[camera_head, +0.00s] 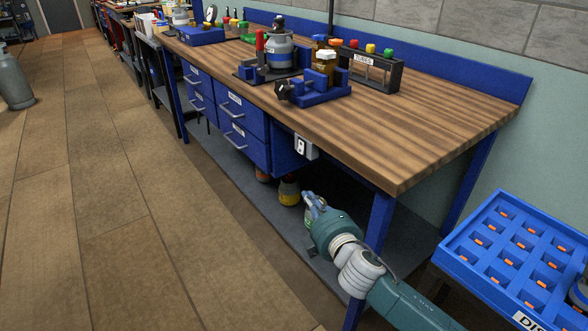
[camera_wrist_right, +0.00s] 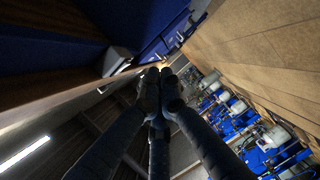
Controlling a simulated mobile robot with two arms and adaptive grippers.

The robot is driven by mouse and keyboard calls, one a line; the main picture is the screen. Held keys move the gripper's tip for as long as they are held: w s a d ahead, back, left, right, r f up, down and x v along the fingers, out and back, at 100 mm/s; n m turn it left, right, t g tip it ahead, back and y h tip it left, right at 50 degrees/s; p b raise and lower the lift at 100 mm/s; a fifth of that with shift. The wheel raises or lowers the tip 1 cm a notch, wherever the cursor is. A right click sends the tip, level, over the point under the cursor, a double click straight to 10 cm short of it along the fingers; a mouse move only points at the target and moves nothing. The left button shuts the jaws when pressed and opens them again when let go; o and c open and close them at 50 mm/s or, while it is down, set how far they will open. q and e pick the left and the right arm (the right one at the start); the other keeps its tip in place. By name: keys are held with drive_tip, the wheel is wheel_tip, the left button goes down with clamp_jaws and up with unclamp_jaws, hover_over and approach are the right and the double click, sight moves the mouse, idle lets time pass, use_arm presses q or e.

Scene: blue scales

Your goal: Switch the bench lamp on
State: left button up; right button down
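A white switch box (camera_head: 305,147) with a dark rocker is fixed under the front edge of the wooden bench (camera_head: 425,150), right of the blue drawers. My right gripper (camera_head: 311,203) is below and slightly right of the switch box, apart from it, with its fingers pointing up. In the right wrist view, the dark fingers (camera_wrist_right: 158,80) come together at their tips with nothing seen between them. A pale box (camera_wrist_right: 117,61), apparently the switch box, shows there beyond the tips, to the left. A thin dark post (camera_head: 331,18) rises behind the bench; I cannot tell if it belongs to the lamp. My left gripper is out of view.
Blue drawers (camera_head: 242,118) hang left of the switch box. A yellow-and-dark bottle (camera_head: 289,191) stands on the lower shelf near my right gripper. A blue compartment tray (camera_head: 515,255) is at the right. A blue device (camera_head: 318,88) sits on the bench top. The floor at left is mostly clear.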

sight(301, 147)
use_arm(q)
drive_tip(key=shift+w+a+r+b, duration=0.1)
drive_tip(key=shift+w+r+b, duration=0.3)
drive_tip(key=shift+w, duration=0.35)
use_arm(e)
wheel_tip(301, 147, up, 6)
drive_tip(key=a+n+t+y, duration=0.1)
drive_tip(key=a+n, duration=0.1)
drive_tip(key=a, duration=0.1)
drive_tip(key=shift+s+y, duration=0.15)
drive_tip(key=shift+y, duration=0.15)
drive_tip(key=shift+f, duration=0.1)
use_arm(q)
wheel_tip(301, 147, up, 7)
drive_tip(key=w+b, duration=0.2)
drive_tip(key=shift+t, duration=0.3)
use_arm(e)
drive_tip(key=w, duration=1.1)
drive_tip(key=shift+w+a+f, duration=0.2)
drive_tip(key=shift+w+f, duration=0.1)
drive_tip(key=shift+f, duration=0.15)
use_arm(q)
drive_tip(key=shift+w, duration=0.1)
